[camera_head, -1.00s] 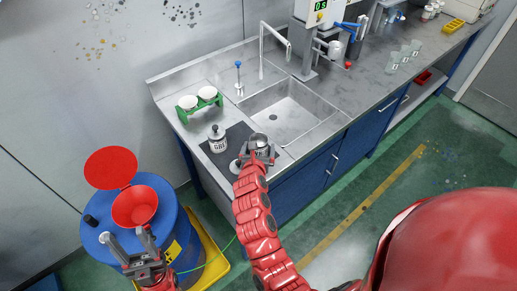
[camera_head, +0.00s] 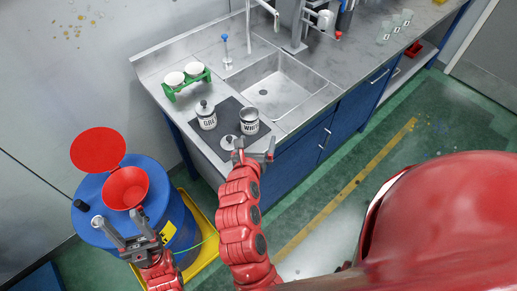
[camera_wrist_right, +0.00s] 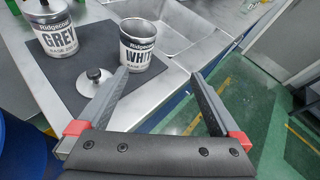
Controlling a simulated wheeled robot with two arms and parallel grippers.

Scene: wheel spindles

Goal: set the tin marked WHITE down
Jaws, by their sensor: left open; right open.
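The tin marked WHITE (camera_head: 249,121) stands upright and without a lid on the dark mat (camera_head: 228,107) by the sink; it also shows in the right wrist view (camera_wrist_right: 137,45). A round lid with a knob (camera_head: 229,142) lies on the mat in front of it. The tin marked GREY (camera_head: 206,116), with its lid on, stands to the left. My right gripper (camera_head: 254,153) is open and empty, just in front of the WHITE tin and apart from it. My left gripper (camera_head: 132,228) is open and empty over the blue drum.
A blue drum (camera_head: 103,185) with a red funnel (camera_head: 126,187) stands at the left of the bench. A green rack (camera_head: 185,82) with white cups is behind the tins. The sink (camera_head: 268,90) is right of the mat.

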